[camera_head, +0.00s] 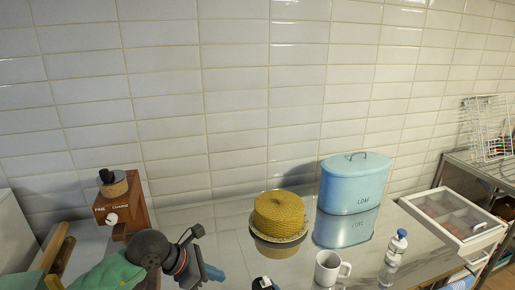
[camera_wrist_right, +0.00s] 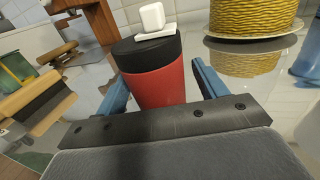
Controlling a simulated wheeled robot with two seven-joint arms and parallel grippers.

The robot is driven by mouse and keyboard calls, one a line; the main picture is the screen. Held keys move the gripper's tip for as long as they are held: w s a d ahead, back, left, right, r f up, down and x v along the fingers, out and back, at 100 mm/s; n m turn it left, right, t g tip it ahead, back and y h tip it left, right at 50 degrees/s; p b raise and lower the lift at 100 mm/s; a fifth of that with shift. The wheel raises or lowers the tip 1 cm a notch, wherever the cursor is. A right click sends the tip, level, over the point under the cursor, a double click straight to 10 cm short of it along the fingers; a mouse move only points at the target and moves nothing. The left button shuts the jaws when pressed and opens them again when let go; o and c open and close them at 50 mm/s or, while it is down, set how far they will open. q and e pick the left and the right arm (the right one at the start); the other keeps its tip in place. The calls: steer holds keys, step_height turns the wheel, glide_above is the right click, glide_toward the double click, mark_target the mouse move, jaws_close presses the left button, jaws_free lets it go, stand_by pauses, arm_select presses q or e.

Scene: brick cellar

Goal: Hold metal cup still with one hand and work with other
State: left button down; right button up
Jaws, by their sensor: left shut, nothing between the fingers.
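A red cup (camera_wrist_right: 158,85) with a black lid and a white piece on top stands between the two blue fingers of my right gripper (camera_wrist_right: 158,90) in the right wrist view. The left finger overlaps the cup's edge and a narrow gap shows by the right finger. Whether either finger touches is unclear. In the head view only a dark top with white and blue bits (camera_head: 264,284) shows at the bottom edge, probably this cup's lid. My left gripper (camera_head: 213,273), with blue fingers, is shut and empty to the left of it.
A woven yellow cake-like round (camera_head: 280,214) on a plate, a blue lidded tin (camera_head: 354,183), a white mug (camera_head: 327,269) and a bottle (camera_head: 393,252) stand on the shiny counter. A wooden coffee grinder (camera_head: 125,206) is at left. A tiled wall closes the back.

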steer(key=shift+o, duration=0.2)
steer(key=v, duration=1.2)
steer(key=shift+s, duration=0.1)
